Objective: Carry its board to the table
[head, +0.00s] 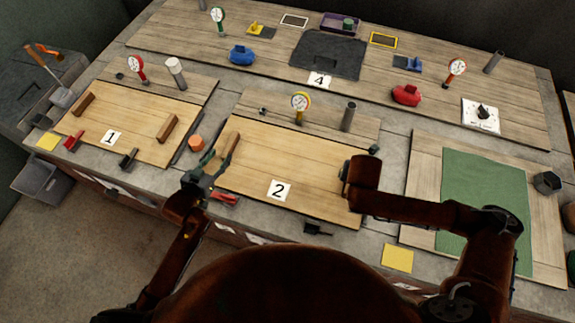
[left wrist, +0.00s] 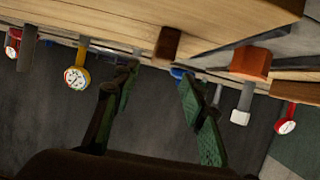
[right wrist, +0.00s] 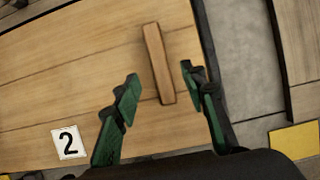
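The board marked 2 (head: 320,195) lies flat on the grey worktop in front of me, with upright wooden handle blocks at its ends. My left gripper (head: 212,160) is at its left edge, beside the left handle (head: 230,149); in the left wrist view its fingers (left wrist: 157,92) are apart and the handle (left wrist: 168,43) shows beyond them. My right gripper (head: 346,175) is over the board's right end, where my arm mostly hides the right handle. In the right wrist view its fingers (right wrist: 160,85) are apart, with the handle (right wrist: 158,63) between and beyond them.
The board marked 1 (head: 140,125) lies left and a long board marked 4 (head: 270,60) lies behind. An orange cup (head: 196,142) stands close to my left gripper. A green mat (head: 480,190) lies right. A grey cylinder (head: 348,116) and yellow gauge (head: 300,103) stand behind board 2.

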